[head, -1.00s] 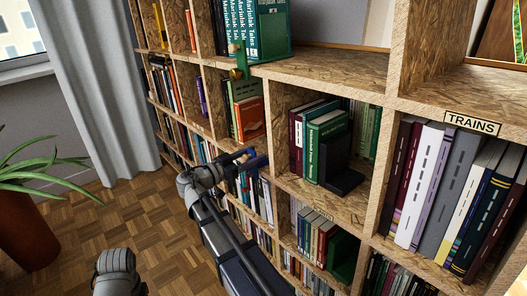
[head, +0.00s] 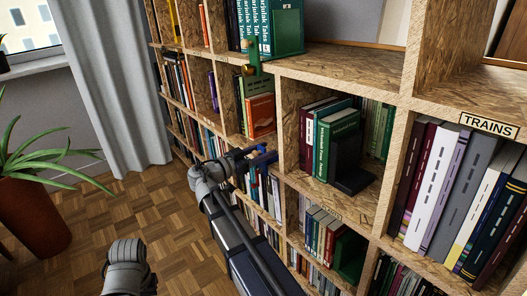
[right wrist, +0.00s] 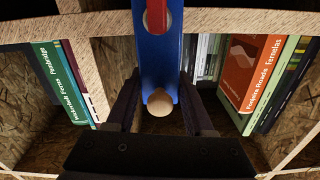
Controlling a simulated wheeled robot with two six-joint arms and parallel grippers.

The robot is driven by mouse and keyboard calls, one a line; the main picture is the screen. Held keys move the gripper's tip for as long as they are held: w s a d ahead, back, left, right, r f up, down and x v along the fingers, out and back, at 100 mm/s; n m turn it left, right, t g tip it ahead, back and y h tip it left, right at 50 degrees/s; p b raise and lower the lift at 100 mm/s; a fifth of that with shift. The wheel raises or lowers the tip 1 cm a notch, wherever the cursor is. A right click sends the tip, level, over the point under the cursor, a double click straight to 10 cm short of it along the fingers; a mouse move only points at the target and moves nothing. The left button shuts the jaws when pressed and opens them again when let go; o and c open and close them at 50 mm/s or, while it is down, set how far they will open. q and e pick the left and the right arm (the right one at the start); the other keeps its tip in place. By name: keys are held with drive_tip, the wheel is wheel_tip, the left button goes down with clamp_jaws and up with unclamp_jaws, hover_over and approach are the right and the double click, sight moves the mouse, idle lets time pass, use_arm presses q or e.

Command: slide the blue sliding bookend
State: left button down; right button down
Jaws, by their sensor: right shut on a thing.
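The blue sliding bookend (right wrist: 159,70) is a tall blue plate with a round pale wooden knob (right wrist: 160,102) at its lower end and a red part (right wrist: 156,16) above. In the right wrist view it stands upright in the middle, between my two dark fingers. In the head view only a small blue piece of it (head: 264,158) shows, beside my right gripper (head: 258,152) at the shelf front. My right gripper (right wrist: 160,112) is shut on the bookend; the exact contact is hard to see.
Wooden shelves hold many books. An orange book (head: 260,114) stands above my right gripper. A black bookend (head: 350,172) stands in the compartment to the right, and a green one (head: 349,256) below it. A potted plant (head: 32,215) stands left; open floor (head: 175,235) lies between.

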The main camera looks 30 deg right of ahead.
idle(0.3)
drive_tip(key=s, duration=0.3)
drive_tip(key=shift+d+r, duration=0.15)
drive_tip(key=shift+r, duration=0.05)
drive_tip(key=c, duration=0.7)
unclamp_jaws()
drive_tip(key=a, duration=0.7)
drive_tip(key=shift+s+a, duration=0.35)
drive_tip(key=shift+a, duration=0.05)
